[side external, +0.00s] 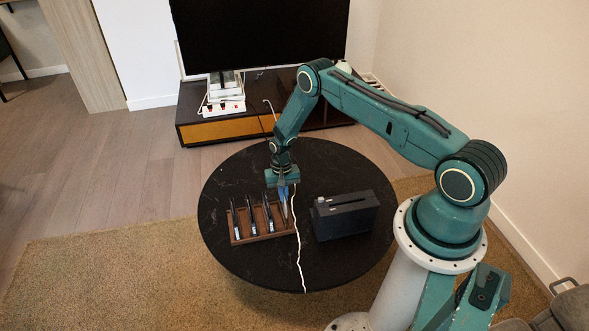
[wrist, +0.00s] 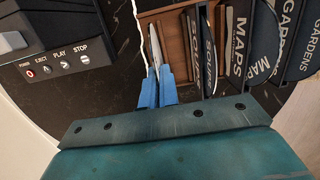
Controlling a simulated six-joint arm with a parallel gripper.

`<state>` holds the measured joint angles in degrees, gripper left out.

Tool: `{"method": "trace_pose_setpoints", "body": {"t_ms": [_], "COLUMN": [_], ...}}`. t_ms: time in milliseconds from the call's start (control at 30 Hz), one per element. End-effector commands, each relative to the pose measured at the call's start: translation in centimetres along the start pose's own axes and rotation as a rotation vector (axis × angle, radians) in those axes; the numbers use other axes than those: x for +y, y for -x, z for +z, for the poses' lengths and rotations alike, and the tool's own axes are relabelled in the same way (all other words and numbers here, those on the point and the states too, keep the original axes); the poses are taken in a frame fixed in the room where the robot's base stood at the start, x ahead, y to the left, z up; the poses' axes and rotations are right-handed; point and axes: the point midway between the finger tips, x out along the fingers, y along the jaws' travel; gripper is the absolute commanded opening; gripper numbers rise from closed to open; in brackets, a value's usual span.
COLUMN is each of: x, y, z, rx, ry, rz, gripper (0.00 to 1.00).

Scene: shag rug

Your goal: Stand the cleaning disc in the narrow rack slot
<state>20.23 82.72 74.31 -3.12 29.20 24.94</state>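My gripper (side external: 284,191) points down over the right end of the brown wooden rack (side external: 249,239). In the wrist view its blue fingers (wrist: 158,88) are close together on a thin, pale grey, edge-on piece (wrist: 153,62), which looks like the cleaning disc. It is roughly upright, at the rack end nearest the player. The rack also shows in the wrist view (wrist: 176,48). I cannot tell whether the disc's lower edge is inside the narrow slot or just above it. The fingers hide part of the disc.
Dark cases labelled SOUL (wrist: 208,60), MAPS (wrist: 238,45) and GARDENS (wrist: 285,25) stand in other slots. A black player (side external: 345,216) with buttons sits right of the rack. A white cable (side external: 299,255) crosses the round black table (side external: 262,277) between them. The table's front is mostly clear.

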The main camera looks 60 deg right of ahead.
Motion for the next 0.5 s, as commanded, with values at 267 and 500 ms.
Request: {"method": "trace_pose_setpoints", "body": {"t_ms": [267, 500], "x": [-0.01, 0.0], "y": [-0.49, -0.92], "z": [-0.08, -0.11], "rx": [0.0, 0.0], "ry": [0.0, 0.0], "rz": [0.0, 0.0], "gripper": [0.0, 0.0]}}
